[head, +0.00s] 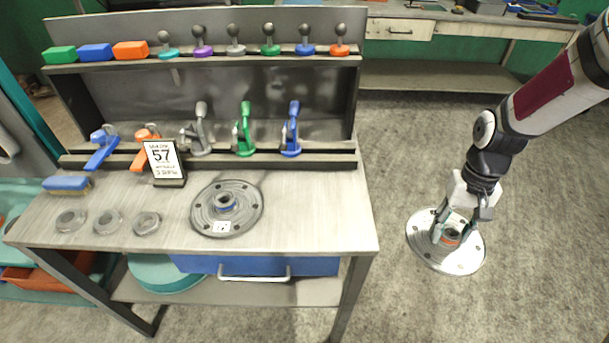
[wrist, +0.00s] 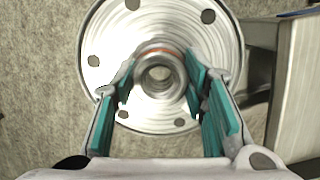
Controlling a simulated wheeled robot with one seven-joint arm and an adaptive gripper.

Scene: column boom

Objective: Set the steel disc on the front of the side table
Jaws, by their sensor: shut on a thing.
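A bright steel disc (head: 462,256) with a ring of holes and a raised hub hangs in the air at the right of the head view. My gripper (head: 450,229) is shut on its hub, which has an orange band. In the wrist view the disc (wrist: 105,45) lies beyond the teal finger pads (wrist: 162,88), which stand on both sides of the hub. The disc is over the grey floor, right of and apart from the nearer workbench (head: 320,215). I cannot tell which piece of furniture is the side table.
On the workbench lie a darker flanged disc (head: 240,219) with a blue-banded hub, several hex nuts (head: 108,222), a brush (head: 67,184) and a sign reading 57 (head: 165,162). Clamps stand behind. Another bench (head: 440,76) is at the back. Floor between them is clear.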

